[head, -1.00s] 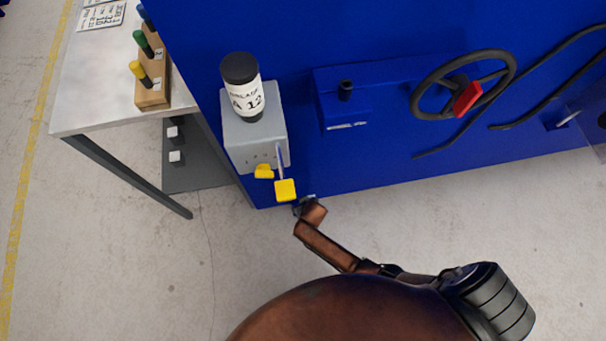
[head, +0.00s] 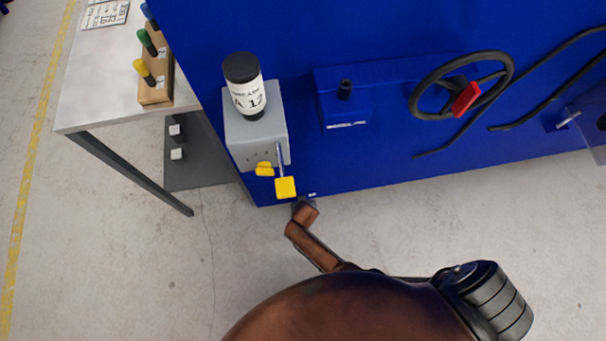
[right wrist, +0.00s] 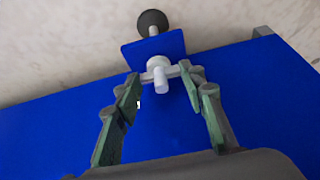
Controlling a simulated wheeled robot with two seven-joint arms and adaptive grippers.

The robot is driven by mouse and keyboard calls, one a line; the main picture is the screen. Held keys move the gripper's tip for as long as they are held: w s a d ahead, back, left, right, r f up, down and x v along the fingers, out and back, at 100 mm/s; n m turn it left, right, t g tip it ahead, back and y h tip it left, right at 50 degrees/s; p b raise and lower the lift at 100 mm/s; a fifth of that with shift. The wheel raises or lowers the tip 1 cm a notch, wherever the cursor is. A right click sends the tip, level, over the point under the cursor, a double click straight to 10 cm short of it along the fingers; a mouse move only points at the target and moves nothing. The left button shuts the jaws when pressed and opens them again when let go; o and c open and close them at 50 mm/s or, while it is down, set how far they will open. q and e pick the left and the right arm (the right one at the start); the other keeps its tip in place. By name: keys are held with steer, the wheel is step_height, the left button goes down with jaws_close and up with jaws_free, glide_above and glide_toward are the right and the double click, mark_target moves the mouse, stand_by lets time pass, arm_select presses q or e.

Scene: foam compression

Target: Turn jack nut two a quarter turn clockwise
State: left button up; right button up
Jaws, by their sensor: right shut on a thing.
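A pale grey jack nut (right wrist: 158,66) with a short crossbar and a round stub shows in the right wrist view, by a small blue plate (right wrist: 150,48). A dark round foot (right wrist: 153,22) is beyond the plate. No number shows on the nut, so I cannot tell which one it is. My right gripper (right wrist: 161,76) is shut on the nut, its green-grey fingers on either side of the crossbar. In the head view my right arm reaches to the lower edge of the blue machine (head: 390,160), where the gripper is mostly hidden. My left gripper is not in view.
A grey box (head: 240,147) with yellow levers and a labelled bottle (head: 245,92) on top sticks out above my right arm. A handwheel (head: 420,98) is to the right. A bench (head: 100,95) stands at left. The floor (head: 110,250) at lower left is clear.

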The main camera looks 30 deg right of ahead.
steer(key=o, duration=1.2)
steer(key=shift+c, duration=0.2)
steer(key=shift+r, duration=0.1)
